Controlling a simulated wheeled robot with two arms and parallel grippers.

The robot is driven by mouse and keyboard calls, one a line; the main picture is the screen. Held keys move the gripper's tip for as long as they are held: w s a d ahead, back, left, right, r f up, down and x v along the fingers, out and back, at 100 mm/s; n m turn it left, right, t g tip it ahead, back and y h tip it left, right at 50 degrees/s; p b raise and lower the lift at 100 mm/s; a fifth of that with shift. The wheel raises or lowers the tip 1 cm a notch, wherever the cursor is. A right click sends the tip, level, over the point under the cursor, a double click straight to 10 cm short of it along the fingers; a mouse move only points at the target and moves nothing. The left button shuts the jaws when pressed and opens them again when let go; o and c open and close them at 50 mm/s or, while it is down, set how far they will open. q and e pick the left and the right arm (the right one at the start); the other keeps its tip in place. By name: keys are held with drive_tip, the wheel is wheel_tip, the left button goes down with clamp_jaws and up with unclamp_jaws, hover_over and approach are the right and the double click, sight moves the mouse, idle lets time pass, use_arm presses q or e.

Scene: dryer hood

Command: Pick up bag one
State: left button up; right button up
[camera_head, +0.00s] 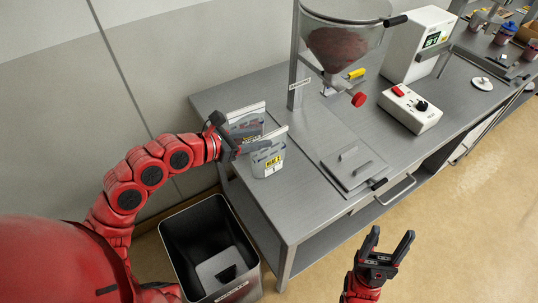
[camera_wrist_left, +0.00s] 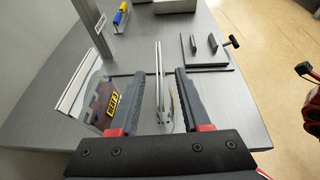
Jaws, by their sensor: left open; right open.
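Two clear pouches with rigid top strips stand at the left end of the steel table. The front bag (camera_head: 268,163) has a yellow and white label, which seems to read 1. The other bag (camera_head: 246,124) stands behind it and shows a yellow label in the left wrist view (camera_wrist_left: 98,100). My left gripper (camera_head: 248,140) is open at the front bag's upper left edge. In the left wrist view, that bag is edge-on, its strip (camera_wrist_left: 160,75) between the parted fingers. I cannot tell whether they touch it. My right gripper (camera_head: 388,246) is open and empty, before the table.
A hopper (camera_head: 338,48) with reddish contents hangs on a post behind the bags. A flat plate with raised blocks (camera_head: 353,167) and a white control box (camera_head: 410,107) lie to the right. A black bin (camera_head: 183,238) stands on the floor below.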

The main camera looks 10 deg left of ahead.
sight(269, 135)
use_arm(q)
drive_tip(key=p+x, duration=0.1)
drive_tip(key=x, duration=0.2)
drive_tip(key=shift+w+d, duration=0.2)
drive_tip(key=shift+w, duration=0.05)
drive_tip(key=shift+w+d+f, duration=0.15)
drive_tip(key=shift+w+f, duration=0.05)
clamp_jaws()
idle(1.1)
